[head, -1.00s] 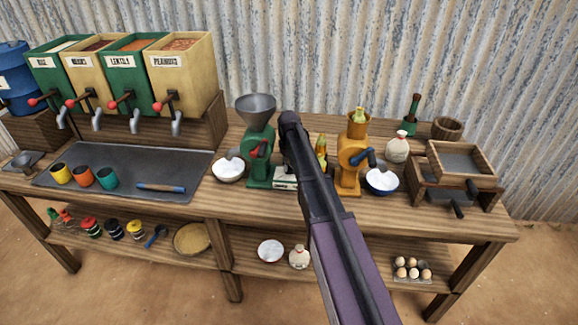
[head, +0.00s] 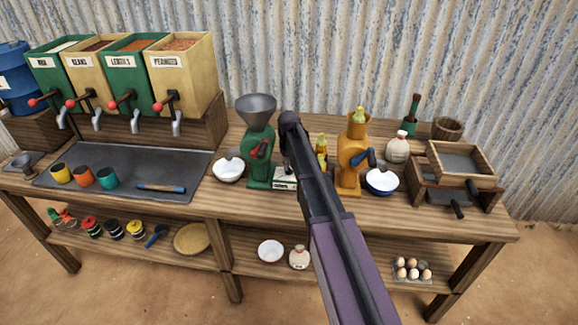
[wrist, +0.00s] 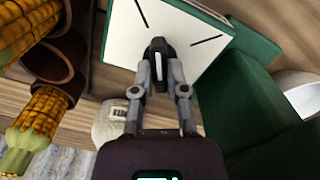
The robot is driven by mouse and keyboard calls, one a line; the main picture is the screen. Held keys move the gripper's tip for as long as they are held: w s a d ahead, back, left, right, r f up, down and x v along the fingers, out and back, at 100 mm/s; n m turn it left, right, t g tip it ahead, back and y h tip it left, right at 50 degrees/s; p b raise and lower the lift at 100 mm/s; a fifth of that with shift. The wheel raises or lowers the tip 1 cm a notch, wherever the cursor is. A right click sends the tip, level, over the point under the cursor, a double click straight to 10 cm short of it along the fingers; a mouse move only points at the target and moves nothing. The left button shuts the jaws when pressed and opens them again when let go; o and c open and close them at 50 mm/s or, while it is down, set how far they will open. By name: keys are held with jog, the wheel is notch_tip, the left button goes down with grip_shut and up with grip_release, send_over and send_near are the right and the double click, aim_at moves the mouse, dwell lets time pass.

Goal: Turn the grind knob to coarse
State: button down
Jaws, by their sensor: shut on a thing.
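The green grinder (head: 259,145) with a grey hopper stands on the counter. Its white dial plate (head: 284,184) is low at its right side, with small lettering too blurred to read. In the wrist view the white plate (wrist: 190,22) carries dark line marks. The black grind knob (wrist: 158,48), with a white stripe, stands out from it. The stripe runs roughly up and down in the picture, between two visible marks. My gripper (wrist: 160,72) is shut on the knob, one finger on each side. In the head view my arm hides the knob and the fingertips.
A yellow grinder (head: 351,158) with a blue crank stands to the right. Corn cobs (wrist: 38,115) in brown holders are close at left in the wrist view. A white bowl (head: 228,171) stands left of the green grinder. A white sack (wrist: 110,118) shows beyond the gripper.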

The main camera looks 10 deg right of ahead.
jog(key=m, duration=0.4)
jog(key=shift+m, duration=0.4)
jog(key=m, duration=0.5)
jog(key=c, duration=0.7)
grip_release()
jog(key=shift+o, duration=0.2)
jog(key=shift+n, duration=0.3)
